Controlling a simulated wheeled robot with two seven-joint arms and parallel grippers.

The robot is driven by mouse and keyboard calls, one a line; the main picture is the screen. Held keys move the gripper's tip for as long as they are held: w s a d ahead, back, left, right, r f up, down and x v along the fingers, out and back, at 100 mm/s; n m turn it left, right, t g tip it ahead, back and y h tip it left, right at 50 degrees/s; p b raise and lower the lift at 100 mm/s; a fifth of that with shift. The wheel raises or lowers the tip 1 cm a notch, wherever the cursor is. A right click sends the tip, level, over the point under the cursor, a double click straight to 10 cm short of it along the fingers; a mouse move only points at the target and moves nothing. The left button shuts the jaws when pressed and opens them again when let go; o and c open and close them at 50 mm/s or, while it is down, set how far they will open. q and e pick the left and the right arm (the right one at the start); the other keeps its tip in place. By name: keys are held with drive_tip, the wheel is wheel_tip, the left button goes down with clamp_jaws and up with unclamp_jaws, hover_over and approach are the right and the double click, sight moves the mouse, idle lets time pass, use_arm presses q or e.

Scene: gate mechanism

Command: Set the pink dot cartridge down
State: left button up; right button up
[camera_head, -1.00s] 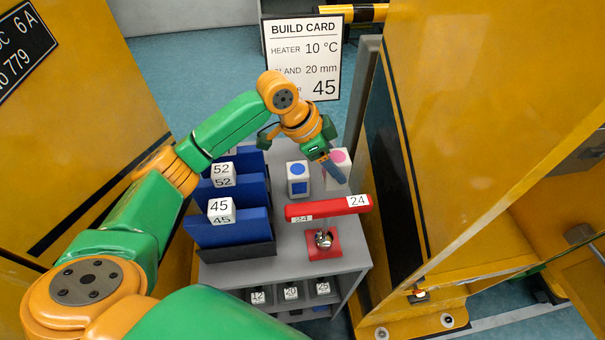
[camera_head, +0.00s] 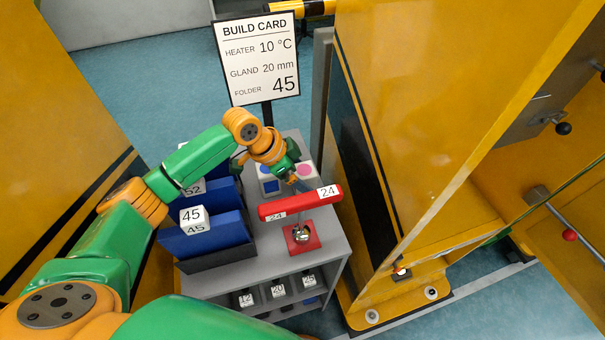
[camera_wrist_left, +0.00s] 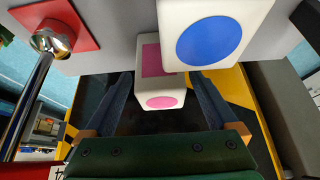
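The pink dot cartridge (camera_head: 304,171) is a white block with a pink dot on top; it stands on the grey table beside the blue dot cartridge (camera_head: 270,187). My left gripper (camera_head: 292,179) is in front of it and partly hides it. In the left wrist view the pink dot cartridge (camera_wrist_left: 161,98) lies between the two fingers of my left gripper (camera_wrist_left: 161,76), with a pink square on its side. The fingers are spread and gaps show beside its near end; contact at the tips is unclear. My right gripper is not in view.
A red bar marked 24 (camera_head: 300,203) stands on a red base (camera_head: 302,238) in front of the cartridges. Blue folders (camera_head: 205,235) are at left. Yellow panels flank the table (camera_head: 325,246); a build card (camera_head: 258,58) stands behind.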

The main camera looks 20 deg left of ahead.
use_arm(q)
drive_tip(key=v, duration=0.7)
drive_tip(key=shift+a+r+b, duration=0.1)
drive_tip(key=shift+r+b, duration=0.3)
